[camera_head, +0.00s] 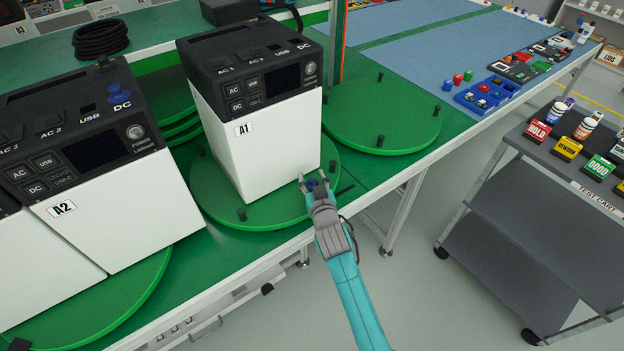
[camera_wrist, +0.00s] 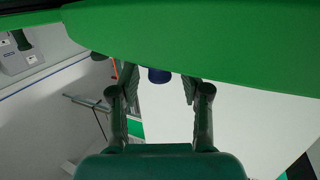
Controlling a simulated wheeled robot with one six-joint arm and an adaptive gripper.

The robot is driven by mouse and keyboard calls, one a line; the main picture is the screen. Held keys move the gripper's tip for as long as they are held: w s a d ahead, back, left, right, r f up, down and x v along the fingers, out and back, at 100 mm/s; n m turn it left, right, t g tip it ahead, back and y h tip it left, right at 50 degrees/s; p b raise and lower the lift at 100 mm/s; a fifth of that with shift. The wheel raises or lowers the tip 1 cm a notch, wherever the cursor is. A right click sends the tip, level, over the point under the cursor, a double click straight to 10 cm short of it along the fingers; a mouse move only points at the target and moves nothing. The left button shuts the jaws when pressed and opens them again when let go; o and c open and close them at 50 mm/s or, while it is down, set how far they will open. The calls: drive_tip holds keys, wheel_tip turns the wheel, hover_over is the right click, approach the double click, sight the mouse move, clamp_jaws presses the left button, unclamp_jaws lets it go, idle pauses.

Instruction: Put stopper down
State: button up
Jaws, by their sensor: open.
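A small dark blue piece (camera_head: 311,184), which appears to be the stopper, sits at the front edge of the green turntable (camera_head: 225,200) under the white A1 unit (camera_head: 262,140). My gripper (camera_head: 313,179) is open, with its fingers on either side of the piece. In the wrist view, the blue piece (camera_wrist: 159,75) shows between the spread fingertips (camera_wrist: 160,83), apart from both, against the turntable's green edge (camera_wrist: 215,50). Its lower part is hidden there. Whether it rests on the turntable or the table edge, I cannot tell.
Black pegs (camera_head: 242,214) stand around the turntable, one close to the A1 unit's right corner. An empty green turntable (camera_head: 385,122) is behind to the right. The A2 unit (camera_head: 115,190) is at left.

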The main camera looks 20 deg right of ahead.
drive_tip(key=s+r, duration=0.1)
drive_tip(key=s, duration=1)
drive_tip(key=shift+s+a+r, duration=0.3)
drive_tip(key=shift+s+a, duration=0.05)
drive_tip(key=shift+a, duration=0.1)
drive_tip(key=s+f+n+g+y, duration=0.1)
drive_tip(key=s+f, duration=0.2)
drive_tip(key=s, duration=0.8)
drive_tip(key=s+f, duration=0.3)
drive_tip(key=s, duration=0.7)
drive_tip(key=d+r+v, duration=0.1)
drive_tip(key=v, duration=1)
drive_tip(key=d+r+v, duration=0.1)
drive_tip(key=v, duration=1.1)
drive_tip(key=shift+w+r+g, duration=0.25)
drive_tip(key=shift+r+g, duration=0.05)
drive_tip(key=shift+r, duration=0.1)
